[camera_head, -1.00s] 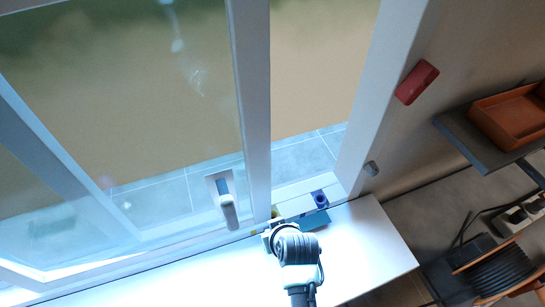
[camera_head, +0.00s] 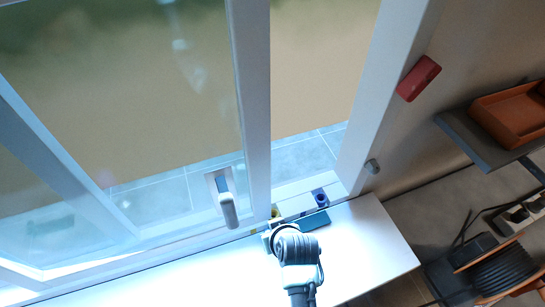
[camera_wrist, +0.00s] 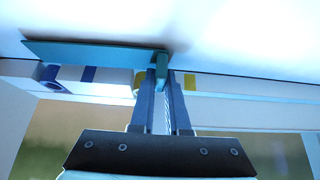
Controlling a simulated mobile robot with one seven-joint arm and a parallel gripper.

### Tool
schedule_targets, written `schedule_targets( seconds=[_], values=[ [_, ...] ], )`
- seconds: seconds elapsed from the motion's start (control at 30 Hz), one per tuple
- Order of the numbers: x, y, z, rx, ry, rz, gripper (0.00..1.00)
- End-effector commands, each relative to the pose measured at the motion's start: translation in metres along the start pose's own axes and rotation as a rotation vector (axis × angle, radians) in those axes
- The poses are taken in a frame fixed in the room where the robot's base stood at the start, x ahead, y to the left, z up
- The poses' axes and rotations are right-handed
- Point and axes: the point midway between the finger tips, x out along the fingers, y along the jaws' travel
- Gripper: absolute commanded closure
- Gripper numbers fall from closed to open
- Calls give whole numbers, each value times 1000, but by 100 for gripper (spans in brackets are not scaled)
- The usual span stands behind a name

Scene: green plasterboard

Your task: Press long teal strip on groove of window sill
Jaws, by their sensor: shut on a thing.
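The long teal strip (camera_head: 313,222) lies along the window side of the white window sill (camera_head: 368,240), to the right of my gripper (camera_head: 268,233). In the wrist view the strip (camera_wrist: 95,53) extends left from the fingers, with a short teal block (camera_wrist: 162,64) at its near end. My gripper (camera_wrist: 164,78) is shut on the strip at that end. The strip runs close beside the window frame's lower rail (camera_wrist: 240,110). I cannot tell whether any of it is seated in the groove.
A blue piece (camera_head: 320,198) and a yellow piece (camera_head: 275,211) sit at the frame beside the strip. The window sash with its handle (camera_head: 226,202) stands to the left. A red object (camera_head: 418,78) is on the wall. The sill's right part is clear.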

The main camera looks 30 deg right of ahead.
Motion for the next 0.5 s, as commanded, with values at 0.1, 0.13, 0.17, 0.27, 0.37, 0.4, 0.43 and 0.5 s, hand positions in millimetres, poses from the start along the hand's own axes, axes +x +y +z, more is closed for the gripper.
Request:
schedule_targets(
  seconds=[0.1,0.13,0.17,0.27,0.37,0.4,0.43,0.5],
  values=[
    [0,0,-1,0,2,1,100],
    [0,0,-1,0,2,1,81],
    [0,0,-1,0,2,1,76],
    [0,0,-1,0,2,1,58],
    [0,0,-1,0,1,1,52],
    [0,0,-1,0,1,0,52],
    [0,0,-1,0,1,0,52],
    [0,0,-1,0,1,0,52]
  ],
)
